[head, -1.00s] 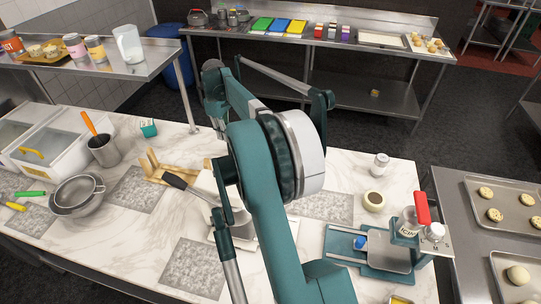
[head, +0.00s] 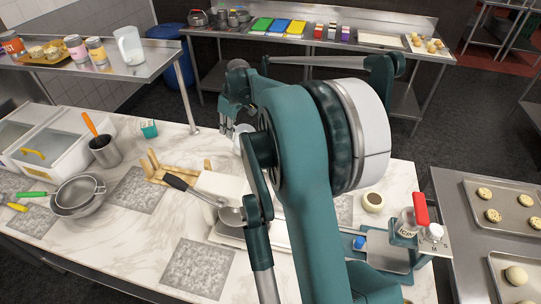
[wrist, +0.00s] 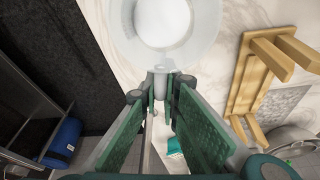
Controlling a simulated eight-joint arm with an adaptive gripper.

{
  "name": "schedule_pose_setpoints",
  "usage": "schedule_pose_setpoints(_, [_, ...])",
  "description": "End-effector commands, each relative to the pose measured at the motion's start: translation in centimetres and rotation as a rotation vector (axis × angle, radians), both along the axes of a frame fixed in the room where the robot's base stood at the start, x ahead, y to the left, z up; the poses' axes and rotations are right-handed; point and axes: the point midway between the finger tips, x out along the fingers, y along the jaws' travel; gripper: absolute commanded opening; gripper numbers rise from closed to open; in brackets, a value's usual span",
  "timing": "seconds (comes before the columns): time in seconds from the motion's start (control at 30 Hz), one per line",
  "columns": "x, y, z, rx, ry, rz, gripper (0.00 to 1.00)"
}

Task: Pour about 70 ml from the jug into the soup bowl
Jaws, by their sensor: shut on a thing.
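A pale translucent jug (wrist: 202,38) with white contents is at the top of the wrist view, tilt unclear. My gripper (wrist: 161,84) is shut on its handle. In the head view my gripper (head: 232,112) is beyond the worktop's middle, partly behind my arm. A pale patch of the jug (head: 243,138) shows just below it. I cannot make out a soup bowl for certain. A small cream bowl (head: 372,201) with dark contents stands on the worktop at the right, beside my arm. Part of the worktop is hidden behind my arm.
A wooden rack (wrist: 248,85) stands near the jug. A steel sieve and bowl (head: 76,196) are at the left. A scale (head: 386,250) is at the right. Another clear jug (head: 130,46) stands on the shelf.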

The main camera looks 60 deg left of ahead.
Motion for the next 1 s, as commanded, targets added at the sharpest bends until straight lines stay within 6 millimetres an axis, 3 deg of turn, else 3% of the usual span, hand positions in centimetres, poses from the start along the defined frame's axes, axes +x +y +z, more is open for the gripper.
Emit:
schedule_pose_setpoints(0.33, [1.4,-2.0,4.1,0.189,0.12,-0.004,0.0])
schedule_pose_setpoints(1.0, [3.2,-5.0,6.2,0.536,0.339,-0.002,0.0])
